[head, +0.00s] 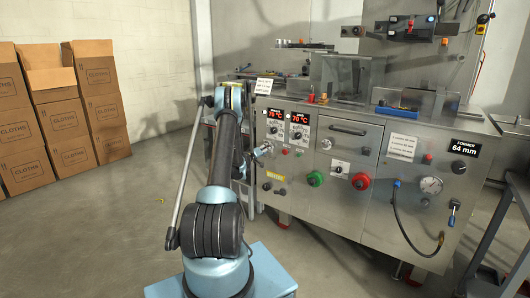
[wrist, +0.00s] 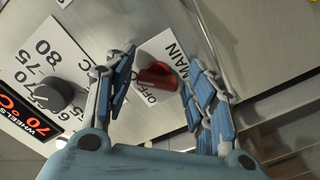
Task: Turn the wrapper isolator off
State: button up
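The isolator is a red rotary handle (wrist: 157,76) on a white plate (wrist: 149,103) marked MAIN and OFF, in the middle of the wrist view. The handle lies roughly level in that picture; which mark it points to I cannot tell. My gripper (wrist: 161,66) is open, with one blue finger on each side of the handle. Gaps show between the fingers and the handle, so it is not gripped. In the head view my arm reaches to the left end of the machine front (head: 330,205) and hides the isolator.
A black knob (wrist: 54,95) with a number scale and a red 70 °C display (wrist: 20,112) sit left of the isolator in the wrist view. The head view shows green (head: 315,179) and red (head: 361,181) buttons and a hanging hose (head: 405,232). Cardboard boxes (head: 66,130) stand far left.

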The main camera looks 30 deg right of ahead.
jog(key=shift+a, duration=0.1)
jog(key=c, duration=0.7)
jog(key=shift+o, duration=0.2)
jog(key=shift+n, duration=0.4)
jog(key=n, duration=0.2)
jog(key=shift+n, duration=0.4)
jog(key=shift+o, duration=0.2)
jog(key=n, duration=0.3)
jog(key=shift+a+r+n, duration=0.1)
jog(key=shift+r+n, duration=0.05)
jog(key=shift+n, duration=0.25)
jog(key=n, duration=0.5)
jog(key=shift+w+r, duration=0.1)
jog(key=n, duration=0.5)
jog(key=shift+r, duration=0.1)
jog(key=shift+c, duration=0.2)
jog(key=shift+n, duration=0.4)
jog(key=o, duration=1.1)
